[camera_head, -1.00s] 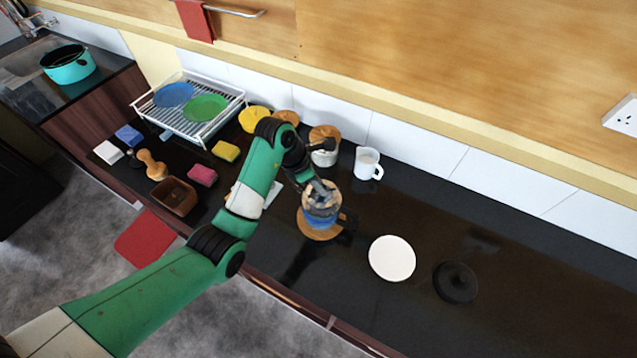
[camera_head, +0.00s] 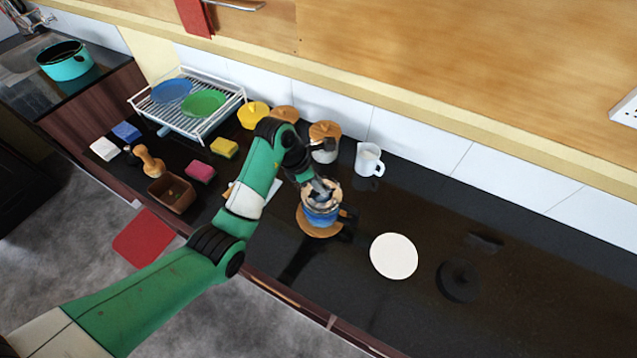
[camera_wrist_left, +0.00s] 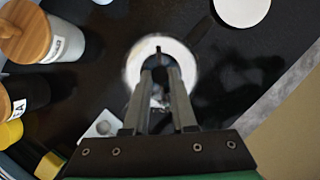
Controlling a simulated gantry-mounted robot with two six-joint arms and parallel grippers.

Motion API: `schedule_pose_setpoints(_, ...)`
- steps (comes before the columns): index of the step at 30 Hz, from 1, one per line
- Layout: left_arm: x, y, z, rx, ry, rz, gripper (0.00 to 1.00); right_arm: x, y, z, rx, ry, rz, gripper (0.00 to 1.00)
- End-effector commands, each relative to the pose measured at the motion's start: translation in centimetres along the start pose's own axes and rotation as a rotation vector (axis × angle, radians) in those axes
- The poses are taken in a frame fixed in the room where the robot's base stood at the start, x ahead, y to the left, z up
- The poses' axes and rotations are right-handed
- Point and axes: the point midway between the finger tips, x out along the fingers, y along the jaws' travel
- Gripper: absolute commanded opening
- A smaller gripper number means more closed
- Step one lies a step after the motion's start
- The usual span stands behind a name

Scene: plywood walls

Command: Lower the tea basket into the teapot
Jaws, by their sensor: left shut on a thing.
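The teapot (camera_head: 321,217), with blue showing through its side and a dark handle at its right, stands on a round wooden trivet (camera_head: 306,229). My left gripper (camera_head: 321,190) points down over its mouth and is shut on the tea basket (camera_head: 329,198). The basket sits at the teapot's opening, its lower part hidden; I cannot tell how deep it is. In the left wrist view, my left gripper (camera_wrist_left: 158,75) is closed over a pale round rim (camera_wrist_left: 183,56). My right gripper is not in view.
A white disc (camera_head: 393,256) and a black lid-like disc (camera_head: 458,280) lie to the right. A white mug (camera_head: 368,160) and a wooden-lidded jar (camera_head: 324,142) stand behind. Sponges, a brown box (camera_head: 171,194) and a dish rack (camera_head: 187,103) are left. The counter's right side is mostly clear.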

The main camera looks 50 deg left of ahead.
Motion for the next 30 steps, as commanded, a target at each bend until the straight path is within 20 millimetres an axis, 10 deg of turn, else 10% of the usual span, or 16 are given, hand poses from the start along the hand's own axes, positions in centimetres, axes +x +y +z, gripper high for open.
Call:
schedule_pose_setpoints(21, 0.59, 0.01, -0.24, 0.000, 0.000, 0.000, 0.00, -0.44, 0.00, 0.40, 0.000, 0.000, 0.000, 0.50)
schedule_pose_setpoints(22, 0.59, 0.01, -0.24, 0.000, 0.000, 0.000, 0.30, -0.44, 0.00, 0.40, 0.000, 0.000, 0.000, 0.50)
schedule_pose_setpoints(27, 0.59, 0.01, -0.24, 0.000, 0.000, 0.000, 0.60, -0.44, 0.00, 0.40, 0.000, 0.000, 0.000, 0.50)
schedule_pose_setpoints(30, 0.59, 0.01, -0.24, 0.000, 0.000, 0.000, 0.60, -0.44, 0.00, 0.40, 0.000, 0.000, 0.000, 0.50)
